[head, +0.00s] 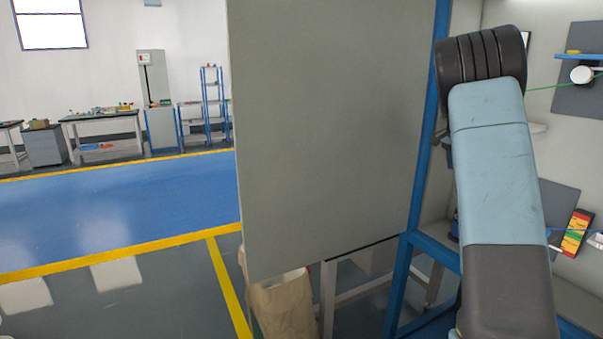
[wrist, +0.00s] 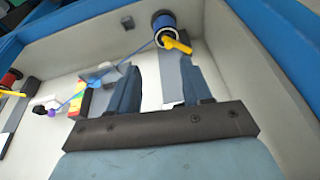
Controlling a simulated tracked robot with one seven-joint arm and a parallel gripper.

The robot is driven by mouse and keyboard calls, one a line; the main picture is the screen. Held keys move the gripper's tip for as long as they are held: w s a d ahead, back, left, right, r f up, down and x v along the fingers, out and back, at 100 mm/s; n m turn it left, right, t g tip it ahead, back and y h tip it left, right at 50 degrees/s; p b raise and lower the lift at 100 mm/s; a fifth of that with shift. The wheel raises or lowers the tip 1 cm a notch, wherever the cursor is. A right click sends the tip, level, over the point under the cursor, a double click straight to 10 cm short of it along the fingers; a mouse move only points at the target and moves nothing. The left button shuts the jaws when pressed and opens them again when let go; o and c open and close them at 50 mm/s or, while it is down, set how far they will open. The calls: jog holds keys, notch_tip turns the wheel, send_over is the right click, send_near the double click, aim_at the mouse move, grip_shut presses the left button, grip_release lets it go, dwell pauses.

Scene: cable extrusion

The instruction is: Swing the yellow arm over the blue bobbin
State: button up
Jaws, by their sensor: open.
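In the wrist view the blue bobbin (wrist: 163,20) sits on the machine's pale wall, with a white ring at its near end. The yellow arm (wrist: 178,43) is a short bar at that end, pointing down to the right. A blue cable (wrist: 120,67) runs from the bobbin down to the left. My gripper (wrist: 160,66) is open and empty, its two fingers apart. Its fingertips are below the bobbin and yellow arm in the picture, and I see no contact. In the head view my own arm fills the right side; my gripper, the bobbin and the yellow arm do not show.
A large grey panel (head: 335,130) stands left of my arm, beside a blue frame post (head: 421,150). A red bobbin (wrist: 10,79) is at the wrist view's left edge. A green cable (head: 545,88) and a coloured block (head: 577,233) show at right. Open floor lies left.

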jog(key=s+a+r+n+t+y, duration=0.1)
jog(key=s+a+r+n+y, duration=0.3)
jog(key=s+a, duration=0.65)
jog(key=s+a+r+n+t+h, duration=0.1)
jog(key=s+a+r+n, duration=0.2)
jog(key=s+a+r, duration=0.7)
jog(key=s+a+f+n, duration=0.2)
jog(key=s+f, duration=0.1)
jog(key=s, duration=0.5)
jog(key=s+a+f+n+t, duration=0.1)
jog(key=s+a+f+n, duration=0.1)
jog(key=s, duration=0.7)
jog(key=s+a+f+n+t, duration=0.1)
jog(key=s+a+f+n, duration=0.1)
jog(key=s, duration=0.7)
notch_tip(320, 180, down, 2)
jog(key=shift+a+f+n, duration=0.25)
jog(key=shift+a+n, duration=0.05)
jog(key=shift+a, duration=0.6)
